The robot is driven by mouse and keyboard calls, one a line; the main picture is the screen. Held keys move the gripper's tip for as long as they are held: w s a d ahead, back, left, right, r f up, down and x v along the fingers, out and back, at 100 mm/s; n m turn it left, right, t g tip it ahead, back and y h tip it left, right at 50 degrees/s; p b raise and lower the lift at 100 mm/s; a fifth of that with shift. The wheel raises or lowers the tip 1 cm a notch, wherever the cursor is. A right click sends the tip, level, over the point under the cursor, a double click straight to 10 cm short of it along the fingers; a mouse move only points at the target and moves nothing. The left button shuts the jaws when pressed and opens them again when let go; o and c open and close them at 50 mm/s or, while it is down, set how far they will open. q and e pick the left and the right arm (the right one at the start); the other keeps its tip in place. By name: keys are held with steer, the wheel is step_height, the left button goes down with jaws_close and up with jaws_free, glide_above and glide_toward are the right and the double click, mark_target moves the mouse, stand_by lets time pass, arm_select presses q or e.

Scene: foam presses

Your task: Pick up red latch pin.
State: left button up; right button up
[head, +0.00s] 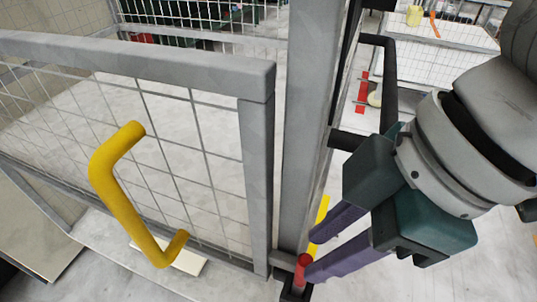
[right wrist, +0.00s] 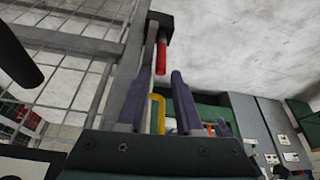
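The red latch pin (head: 302,270) stands at the lower end of the grey gate post, in a dark bracket (head: 296,291). It also shows in the right wrist view (right wrist: 161,57), hanging from a dark bracket just beyond the fingertips, in line with the gap between them. My right gripper (head: 312,255) reaches in from the right with its two purple fingers apart. In the head view the lower fingertip overlaps the pin's edge; I cannot tell whether it touches. Nothing is held between the fingers. My left gripper is not in view.
A mesh gate (head: 258,180) with a yellow handle (head: 112,190) fills the left. A thick grey post (head: 308,120) stands beside it, close to my right fingers. A red strip (head: 362,92) and a fenced white surface (head: 440,50) lie behind at right.

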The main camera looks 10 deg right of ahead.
mark_target(303, 266)
steer(key=x, duration=0.5)
steer(key=shift+s+f+b, duration=0.1)
steer(key=shift+f+b, duration=0.15)
steer(key=shift+b, duration=0.1)
steer(key=shift+d, duration=0.1)
jaws_close()
